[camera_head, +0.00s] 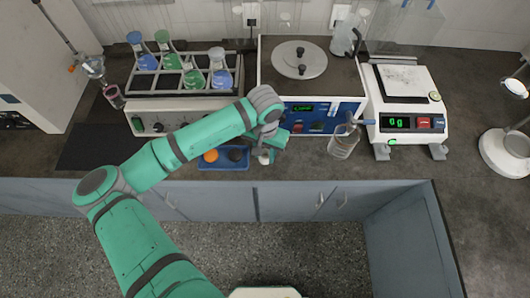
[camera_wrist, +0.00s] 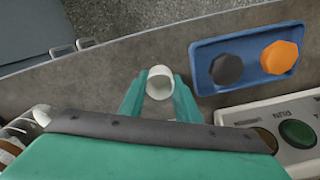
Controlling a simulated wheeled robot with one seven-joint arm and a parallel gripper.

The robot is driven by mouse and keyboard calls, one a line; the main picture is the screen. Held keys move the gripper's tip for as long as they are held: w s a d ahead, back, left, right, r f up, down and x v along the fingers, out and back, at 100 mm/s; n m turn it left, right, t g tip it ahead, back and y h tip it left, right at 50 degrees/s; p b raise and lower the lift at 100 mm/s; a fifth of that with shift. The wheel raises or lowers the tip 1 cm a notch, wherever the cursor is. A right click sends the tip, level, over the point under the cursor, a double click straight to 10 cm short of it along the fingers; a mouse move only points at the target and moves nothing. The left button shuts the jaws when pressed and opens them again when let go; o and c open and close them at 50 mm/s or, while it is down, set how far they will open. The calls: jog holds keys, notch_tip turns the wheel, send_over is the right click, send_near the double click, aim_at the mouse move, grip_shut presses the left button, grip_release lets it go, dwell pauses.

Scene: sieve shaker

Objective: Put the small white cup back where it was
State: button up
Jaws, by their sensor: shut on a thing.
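The small white cup (camera_wrist: 159,82) is between the two fingers of my gripper (camera_wrist: 160,100) in the wrist view, with its open rim facing the camera. My gripper is shut on it. In the head view the cup (camera_head: 265,157) shows just below my gripper (camera_head: 264,152), near the front edge of the counter. It is to the right of a blue tray (camera_head: 224,166). I cannot tell whether the cup touches the counter. In the wrist view the blue tray (camera_wrist: 205,80) is to the right of the cup and apart from it.
The tray holds an orange knob-like piece (camera_wrist: 279,57) and a dark one (camera_wrist: 227,69). The sieve shaker (camera_head: 350,108) stands behind my gripper. A flask rack (camera_head: 180,88) stands at the back left.

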jog(key=o, duration=1)
notch_tip(320, 180, up, 12)
jog(key=shift+r, duration=0.15)
dwell(0.3)
